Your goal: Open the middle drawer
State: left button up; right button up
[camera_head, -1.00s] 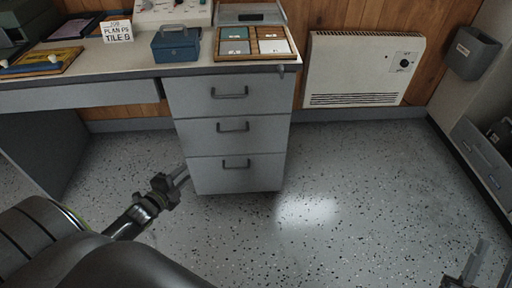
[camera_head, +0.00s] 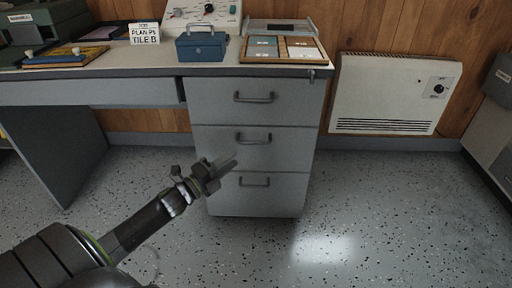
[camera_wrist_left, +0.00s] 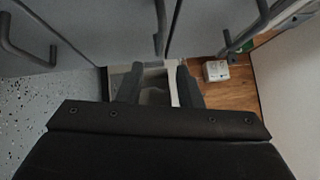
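The grey drawer unit under the desk has three shut drawers, each with a dark bar handle. The middle drawer (camera_head: 290,150) is flush, and its handle (camera_head: 253,140) shows. My left gripper (camera_head: 228,163) is in front of the unit, a little below and left of that handle in the head view. In the left wrist view, its two fingers (camera_wrist_left: 159,84) are apart with nothing between them. The middle handle (camera_wrist_left: 160,30) lies above the gap between the fingertips there, not touching them. My right gripper is not in view.
The top drawer handle (camera_head: 254,98) and bottom drawer handle (camera_head: 254,183) are close above and below. A blue box (camera_head: 201,46) and a tile tray (camera_head: 243,54) stand on the desk. A white heater (camera_head: 390,95) hangs right. The floor ahead is clear.

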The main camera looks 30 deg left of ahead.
aim_at(255, 143)
pick_arm(q)
jog(key=p+x, duration=0.1)
jog(key=x, duration=1)
jog(key=shift+c, duration=0.3)
jog(key=shift+s, duration=0.1)
grip_shut()
